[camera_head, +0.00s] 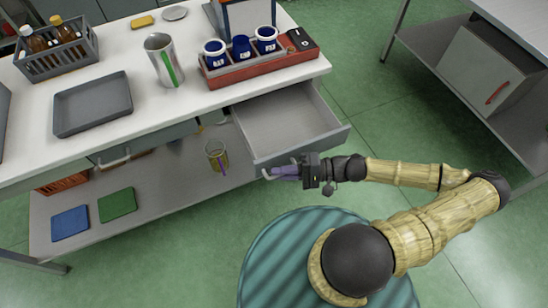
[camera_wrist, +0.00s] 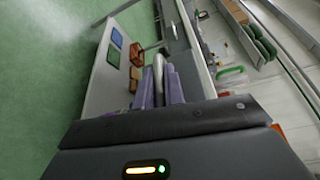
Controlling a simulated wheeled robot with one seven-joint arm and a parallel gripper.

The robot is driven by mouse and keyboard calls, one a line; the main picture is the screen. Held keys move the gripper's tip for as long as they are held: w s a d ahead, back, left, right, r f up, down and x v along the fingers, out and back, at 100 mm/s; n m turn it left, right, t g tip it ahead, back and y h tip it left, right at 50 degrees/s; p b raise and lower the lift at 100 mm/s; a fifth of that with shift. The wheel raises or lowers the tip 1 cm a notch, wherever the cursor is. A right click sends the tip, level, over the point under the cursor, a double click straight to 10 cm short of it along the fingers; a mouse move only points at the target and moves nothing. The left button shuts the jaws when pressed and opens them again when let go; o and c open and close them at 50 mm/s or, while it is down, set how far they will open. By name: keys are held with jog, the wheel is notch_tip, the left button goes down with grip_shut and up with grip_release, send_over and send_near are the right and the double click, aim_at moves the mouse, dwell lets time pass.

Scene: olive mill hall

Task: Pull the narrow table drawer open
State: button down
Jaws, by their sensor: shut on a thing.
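The narrow table drawer (camera_head: 290,122) stands pulled out from under the right end of the white-topped table (camera_head: 200,108). Its inside is grey and looks empty. My gripper (camera_head: 284,171) is at the drawer's front, with its purple fingers shut on the drawer handle (camera_head: 267,174). In the wrist view the pale handle (camera_wrist: 159,66) shows between the purple fingers of my gripper (camera_wrist: 160,88). The fingers hide part of the handle.
A second drawer with a handle (camera_head: 112,161) is closed at the left. A red tray (camera_head: 262,66) with blue jars and a metal jug (camera_head: 163,60) stand on the tabletop. A glass jar (camera_head: 217,155) stands on the lower shelf.

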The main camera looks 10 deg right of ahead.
jog(key=shift+s+d, duration=0.25)
jog(key=shift+s, duration=0.8)
jog(key=c, duration=1.5)
grip_release()
jog(key=shift+w, duration=0.1)
jog(key=shift+w, duration=0.1)
jog(key=shift+d, duration=0.15)
jog(key=s+d+r+b, duration=0.1)
jog(key=d, duration=1.6)
jog(key=shift+s+r, duration=0.2)
jog(key=shift+s, duration=0.2)
